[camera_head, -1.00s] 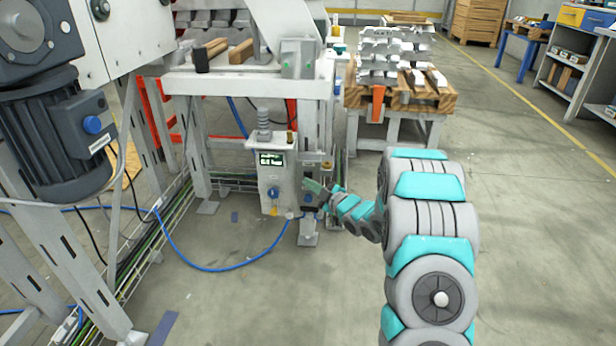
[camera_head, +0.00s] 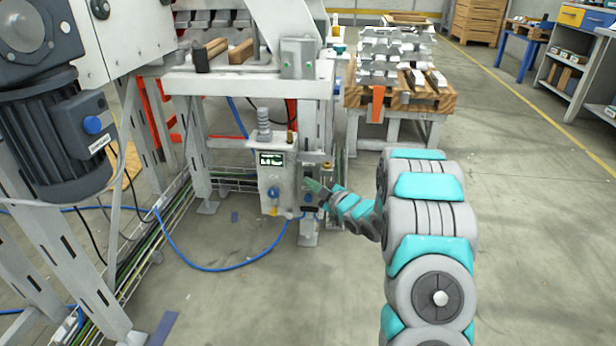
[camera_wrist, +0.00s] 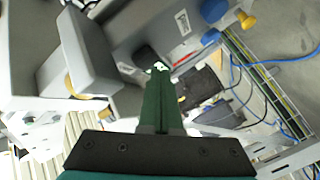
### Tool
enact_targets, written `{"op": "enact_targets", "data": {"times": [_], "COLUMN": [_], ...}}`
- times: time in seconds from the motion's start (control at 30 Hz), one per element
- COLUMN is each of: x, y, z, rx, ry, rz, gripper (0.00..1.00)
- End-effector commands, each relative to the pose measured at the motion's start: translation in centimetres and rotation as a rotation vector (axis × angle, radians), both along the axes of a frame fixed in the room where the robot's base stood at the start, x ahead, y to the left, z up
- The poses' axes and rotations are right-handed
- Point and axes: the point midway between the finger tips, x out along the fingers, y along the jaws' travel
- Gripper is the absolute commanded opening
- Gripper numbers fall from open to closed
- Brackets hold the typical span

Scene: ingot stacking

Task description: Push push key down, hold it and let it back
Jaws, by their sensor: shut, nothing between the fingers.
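The control box (camera_head: 276,176) stands on the machine frame, with a small lit display (camera_head: 271,159) and a blue knob (camera_head: 273,193). My gripper (camera_head: 311,185) is at the right side of this box. In the wrist view, my gripper (camera_wrist: 157,68) shows its green fingers closed together, with nothing held. Their tips are at a small dark part (camera_wrist: 146,56) on a grey housing. This may be the push key; I cannot tell whether it is pressed, or whether the tips touch it.
The blue knob (camera_wrist: 213,10) and a yellow knob (camera_wrist: 244,20) are right of my fingers in the wrist view. A grey bracket (camera_wrist: 85,55) is close on the left. A blue cable (camera_head: 215,268) lies on the floor. A pallet of ingots (camera_head: 397,85) stands behind.

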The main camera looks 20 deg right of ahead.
Motion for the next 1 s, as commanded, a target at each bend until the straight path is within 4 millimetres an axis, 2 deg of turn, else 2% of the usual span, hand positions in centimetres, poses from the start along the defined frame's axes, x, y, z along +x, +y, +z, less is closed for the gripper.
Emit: {"op": "enact_targets", "data": {"times": [1.0], "x": [0.85], "y": [-0.41], "z": [0.1], "rx": [-0.002], "ry": [-0.001], "rz": [-0.001], "gripper": [0.0]}}
